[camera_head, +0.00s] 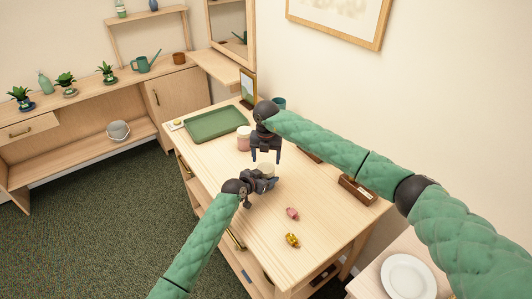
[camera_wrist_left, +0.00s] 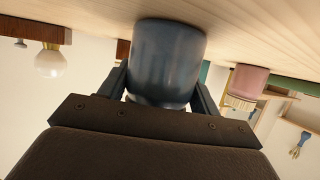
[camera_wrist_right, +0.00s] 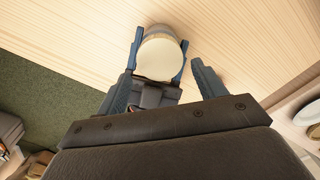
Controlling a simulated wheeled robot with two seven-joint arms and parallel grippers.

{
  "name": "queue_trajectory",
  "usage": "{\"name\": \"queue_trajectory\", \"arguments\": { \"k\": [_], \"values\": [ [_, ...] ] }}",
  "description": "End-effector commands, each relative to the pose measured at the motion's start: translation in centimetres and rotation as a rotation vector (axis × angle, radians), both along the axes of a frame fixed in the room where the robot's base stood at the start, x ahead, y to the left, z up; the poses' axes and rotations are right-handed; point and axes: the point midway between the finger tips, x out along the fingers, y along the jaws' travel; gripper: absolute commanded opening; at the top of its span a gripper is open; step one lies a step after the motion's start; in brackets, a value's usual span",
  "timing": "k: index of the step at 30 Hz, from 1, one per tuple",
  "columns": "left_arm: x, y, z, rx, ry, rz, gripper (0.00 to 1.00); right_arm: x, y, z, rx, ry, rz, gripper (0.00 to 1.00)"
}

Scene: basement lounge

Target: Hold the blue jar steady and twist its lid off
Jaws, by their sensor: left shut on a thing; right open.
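The blue jar (camera_wrist_left: 167,55) stands on the wooden table (camera_head: 325,215). My left gripper (camera_head: 268,182) is shut on the jar's body, one finger on each side, as the left wrist view shows. In the head view the jar's body is mostly hidden by my grippers. Its round cream lid (camera_wrist_right: 160,58) is on top and shows in the right wrist view. My right gripper (camera_head: 265,158) is open and empty, pointing down above the jar. In the right wrist view its fingertips (camera_wrist_right: 163,70) are spread, with the lid beyond them and apparently apart from them.
A pink jar with a pale lid (camera_head: 244,138) and a green tray (camera_head: 214,124) are farther back on the table. A pink item (camera_head: 292,213) and a yellow item (camera_head: 292,240) lie nearer. A brown wooden box (camera_head: 358,190) is at the right edge.

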Motion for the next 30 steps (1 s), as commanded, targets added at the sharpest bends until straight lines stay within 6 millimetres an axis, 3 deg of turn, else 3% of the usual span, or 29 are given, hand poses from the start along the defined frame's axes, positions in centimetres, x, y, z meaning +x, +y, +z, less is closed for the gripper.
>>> {"name": "queue_trajectory", "arguments": {
  "k": [9, 19, 20, 25, 30],
  "values": [
    [0.0, 0.0, 0.1, -0.001, -0.001, 0.0, 0.0, -0.1, 0.1, -4.2, -0.001, 0.002, 0.001, 0.7],
    [0.0, 0.0, 0.1, -0.001, -0.001, 0.0, 0.0, 0.0, 0.0, -4.8, 0.0, 0.001, 0.001, 0.7],
    [0.0, 0.0, 0.1, -0.001, -0.001, 0.0, 0.0, 0.0, 0.0, -4.8, 0.0, 0.001, 0.001, 0.68],
    [0.0, 0.0, 0.1, -0.001, -0.001, 0.0, 0.0, 0.0, 0.0, -4.8, 0.0, 0.001, 0.001, 0.34],
    [0.0, 0.0, 0.1, -0.001, -0.001, 0.0, 0.0, 0.0, 0.0, -4.7, 0.0, 0.0, 0.016, 0.33]
  ]
}}
